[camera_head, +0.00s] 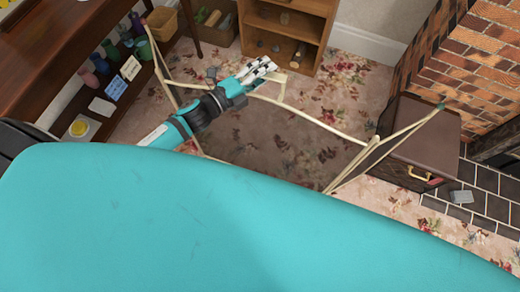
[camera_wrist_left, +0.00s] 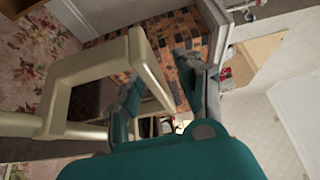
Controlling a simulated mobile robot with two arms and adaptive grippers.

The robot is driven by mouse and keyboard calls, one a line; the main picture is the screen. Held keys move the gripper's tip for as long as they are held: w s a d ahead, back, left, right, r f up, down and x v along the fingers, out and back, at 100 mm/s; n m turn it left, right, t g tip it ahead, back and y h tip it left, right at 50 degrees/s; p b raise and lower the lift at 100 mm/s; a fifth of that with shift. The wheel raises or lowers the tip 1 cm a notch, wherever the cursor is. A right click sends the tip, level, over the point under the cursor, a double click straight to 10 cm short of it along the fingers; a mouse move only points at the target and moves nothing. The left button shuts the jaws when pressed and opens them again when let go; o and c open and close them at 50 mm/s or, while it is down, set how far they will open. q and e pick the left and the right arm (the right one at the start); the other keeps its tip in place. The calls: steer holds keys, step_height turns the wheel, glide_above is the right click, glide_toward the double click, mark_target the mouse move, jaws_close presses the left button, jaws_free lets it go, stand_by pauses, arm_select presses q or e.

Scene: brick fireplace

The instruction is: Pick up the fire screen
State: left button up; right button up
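The fire screen (camera_head: 326,126) stands unfolded on the carpet, with a cream frame, see-through dark mesh and side panels angled out. A cream handle loop (camera_head: 282,88) rises from the top of its middle panel. My left gripper (camera_head: 262,70) is at this handle, beside it in the head view. In the left wrist view the handle (camera_wrist_left: 146,66) is large and close, and one bar of it passes between the spread fingers of the gripper (camera_wrist_left: 158,80). The fingers look apart, not closed on the bar; contact is unclear. My right gripper is not in view.
A brown case (camera_head: 420,140) stands by the screen's right panel, near the brick fireplace (camera_head: 470,60). A wooden shelf (camera_head: 290,30) is behind, a dark wooden table (camera_head: 60,45) at left. My teal body covers the bottom of the head view.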

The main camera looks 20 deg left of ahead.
arm_select(q)
steer(key=shift+c, duration=0.3)
jaws_close()
steer(key=shift+w+r, duration=0.15)
steer(key=shift+r, duration=0.05)
